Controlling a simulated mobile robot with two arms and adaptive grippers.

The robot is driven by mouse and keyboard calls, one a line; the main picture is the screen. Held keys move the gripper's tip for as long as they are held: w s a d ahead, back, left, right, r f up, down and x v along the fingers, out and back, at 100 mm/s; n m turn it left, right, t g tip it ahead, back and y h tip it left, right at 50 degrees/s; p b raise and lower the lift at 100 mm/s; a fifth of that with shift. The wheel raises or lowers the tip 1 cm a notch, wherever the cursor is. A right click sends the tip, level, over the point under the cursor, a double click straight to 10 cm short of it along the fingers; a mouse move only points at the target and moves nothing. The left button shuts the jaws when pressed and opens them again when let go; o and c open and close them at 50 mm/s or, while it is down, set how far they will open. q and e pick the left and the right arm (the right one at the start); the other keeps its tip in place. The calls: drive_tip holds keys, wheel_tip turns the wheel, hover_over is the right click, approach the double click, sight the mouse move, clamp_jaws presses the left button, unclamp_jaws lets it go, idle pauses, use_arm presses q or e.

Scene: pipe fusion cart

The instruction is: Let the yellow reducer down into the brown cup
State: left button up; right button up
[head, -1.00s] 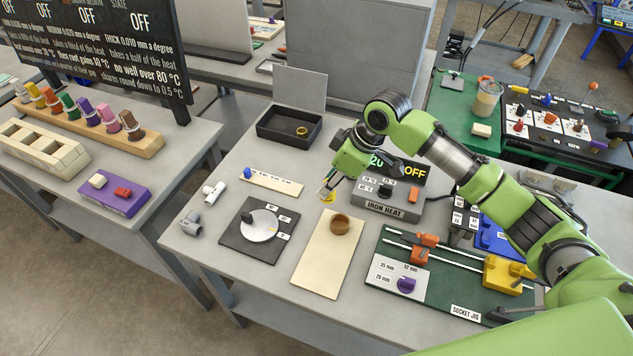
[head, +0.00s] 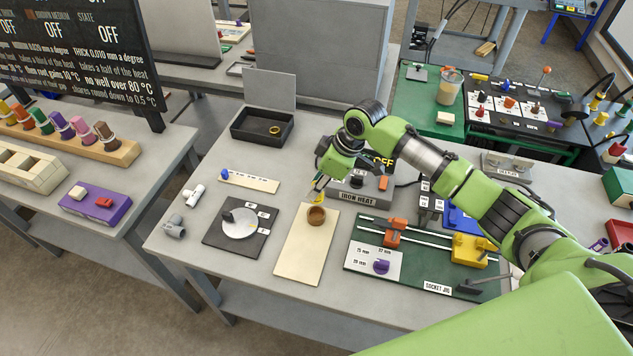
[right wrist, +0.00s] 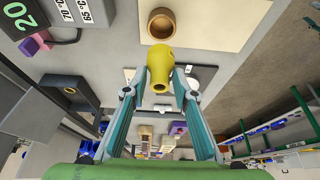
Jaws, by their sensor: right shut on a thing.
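The yellow reducer (right wrist: 160,68) is gripped between the fingertips of my right gripper (right wrist: 159,88) in the right wrist view. In the head view, the right gripper (head: 318,190) hangs just behind the brown cup, with a bit of the yellow reducer (head: 318,197) showing below it. The brown cup (head: 316,215) stands on a pale board (head: 303,254). In the right wrist view, the cup (right wrist: 161,25) lies beyond the reducer, its open mouth in view and apart from it. My left gripper is out of view.
The iron heat box (head: 357,196) stands right of the gripper. The green socket jig (head: 411,270) lies right of the board, and a dark plate with a white dial (head: 240,224) lies left of it. A black tray (head: 262,127) stands behind.

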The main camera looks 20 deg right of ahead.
sight(317, 199)
drive_tip(key=shift+f+b, duration=0.35)
drive_tip(key=shift+f, duration=0.6)
drive_tip(key=shift+f+b, duration=0.65)
drive_tip(key=shift+f, duration=1.1)
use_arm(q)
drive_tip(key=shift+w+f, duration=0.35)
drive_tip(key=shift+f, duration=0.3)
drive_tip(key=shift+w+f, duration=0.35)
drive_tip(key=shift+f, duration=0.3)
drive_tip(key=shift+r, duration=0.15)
use_arm(e)
drive_tip(key=shift+f, duration=0.2)
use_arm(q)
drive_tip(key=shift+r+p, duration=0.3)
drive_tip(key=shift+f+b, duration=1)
use_arm(e)
drive_tip(key=shift+f, duration=1.9)
